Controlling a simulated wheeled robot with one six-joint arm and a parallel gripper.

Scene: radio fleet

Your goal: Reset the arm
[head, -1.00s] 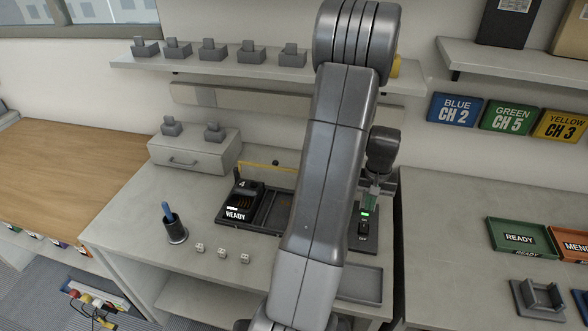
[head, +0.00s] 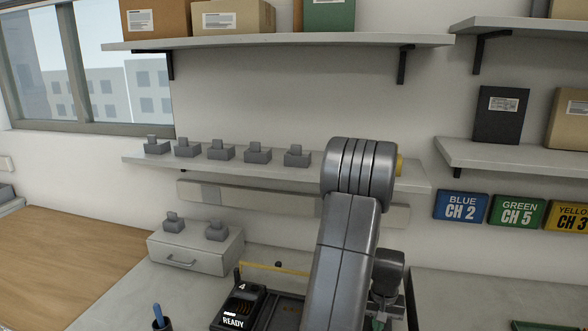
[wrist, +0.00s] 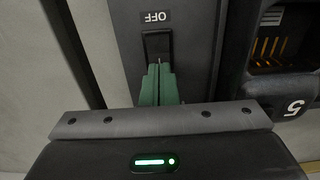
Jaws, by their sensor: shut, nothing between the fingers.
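My arm (head: 345,255) rises from the bottom of the head view, bends at a thick grey joint and comes down on the right. Its lower end (head: 387,275) shows at the bottom edge, where the fingertips are cut off. In the wrist view my gripper (wrist: 160,86) has its green fingers closed together with nothing between them. The fingertips are at a dark switch slot (wrist: 157,46) under an upside-down "OFF" label (wrist: 155,17). I cannot tell whether they touch it.
A dark charger marked 5 (wrist: 283,70) stands right of the fingers in the wrist view. In the head view a charger marked 4 (head: 238,305) is left of my arm. A shelf (head: 215,168) with several grey blocks runs behind the arm.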

